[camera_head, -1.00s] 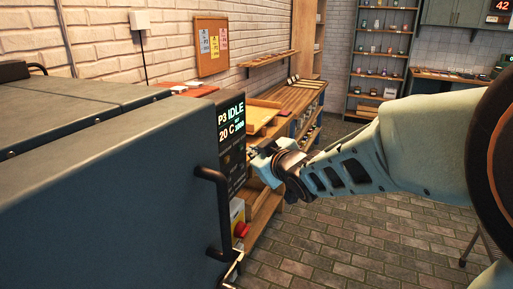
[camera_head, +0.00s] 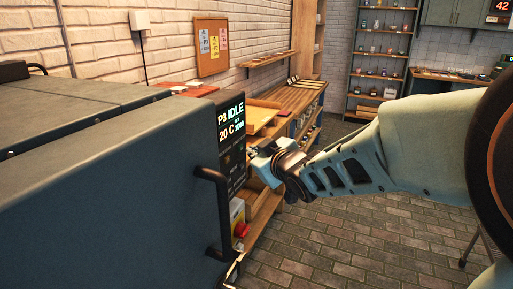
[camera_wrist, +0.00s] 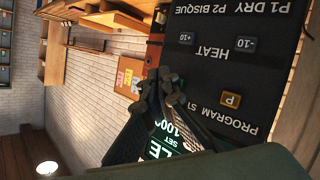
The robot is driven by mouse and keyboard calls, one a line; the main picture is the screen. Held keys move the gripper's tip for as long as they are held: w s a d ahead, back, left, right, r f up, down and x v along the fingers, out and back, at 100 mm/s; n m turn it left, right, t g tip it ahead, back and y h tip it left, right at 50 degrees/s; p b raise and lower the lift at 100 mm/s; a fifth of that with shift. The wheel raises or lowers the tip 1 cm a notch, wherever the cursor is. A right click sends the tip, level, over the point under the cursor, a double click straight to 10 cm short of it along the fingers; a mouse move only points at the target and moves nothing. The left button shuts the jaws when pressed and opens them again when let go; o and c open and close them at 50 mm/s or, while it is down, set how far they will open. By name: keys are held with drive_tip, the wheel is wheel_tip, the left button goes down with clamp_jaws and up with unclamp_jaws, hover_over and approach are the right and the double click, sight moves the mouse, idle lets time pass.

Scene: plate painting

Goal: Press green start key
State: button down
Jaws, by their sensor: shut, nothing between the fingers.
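The kiln's black control panel (camera_head: 232,140) shows "P3 IDLE 20 C" on its lit display in the head view. In the wrist view the panel (camera_wrist: 275,85) appears upside down, with a yellow P key (camera_wrist: 230,100) labelled PROGRAM and the +10 and -10 heat keys (camera_wrist: 186,38). The green start key is not visible; my fingers cover that area. My gripper (camera_wrist: 168,86) is shut and empty, its tips in front of the panel; I cannot tell whether they touch. In the head view my gripper (camera_head: 259,158) is beside the panel.
The large dark kiln (camera_head: 110,190) fills the left, with a black door handle (camera_head: 220,210) close to my gripper. A red emergency button (camera_head: 241,230) is below the panel. A wooden workbench (camera_head: 295,97) runs behind.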

drive_tip(key=shift+w+a+b, duration=0.15)
drive_tip(key=shift+a+b, duration=0.15)
drive_tip(key=shift+a, duration=0.1)
drive_tip(key=shift+w+a+b, duration=0.15)
drive_tip(key=shift+a+b, duration=0.2)
idle(0.7)
drive_tip(key=shift+d, duration=0.1)
drive_tip(key=shift+s+d+p, duration=0.3)
drive_tip(key=shift+d+p, duration=0.3)
drive_tip(key=shift+d, duration=0.05)
drive_tip(key=shift+s+d+p, duration=0.3)
drive_tip(key=shift+d+p, duration=0.25)
drive_tip(key=shift+d, duration=0.25)
drive_tip(key=shift+s+d+p, duration=0.25)
drive_tip(key=shift+d+p, duration=0.25)
drive_tip(key=shift+d, duration=0.25)
drive_tip(key=shift+s+d+p, duration=0.3)
drive_tip(key=shift+d+p, duration=0.25)
drive_tip(key=shift+d, duration=0.25)
